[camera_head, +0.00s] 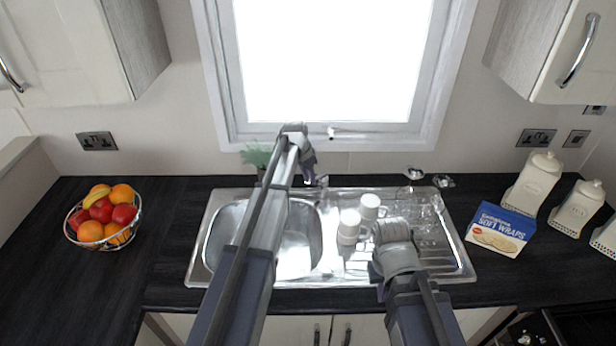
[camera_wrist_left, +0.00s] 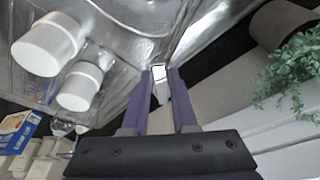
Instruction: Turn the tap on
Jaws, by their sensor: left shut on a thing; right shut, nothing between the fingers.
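The chrome tap (camera_head: 321,182) stands at the back edge of the sink, under the window, mostly hidden behind my left arm. My left gripper (camera_head: 308,168) reaches down over it from the left. In the left wrist view, my left gripper's purple fingers (camera_wrist_left: 162,78) close around a small bright piece, which looks like part of the tap (camera_wrist_left: 159,72). My right gripper (camera_head: 380,290) is low over the sink's front right and mostly hidden by its own wrist; it is shut and empty. I see no water running in the bowl.
The steel sink (camera_head: 212,225) has its bowl left and drainer right. White mugs (camera_head: 349,225) and clear glasses (camera_head: 430,210) stand on the drainer. A plant (camera_wrist_left: 290,75) is close behind the left gripper. A fruit basket (camera_head: 103,217) and wraps box (camera_head: 500,229) are farther off.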

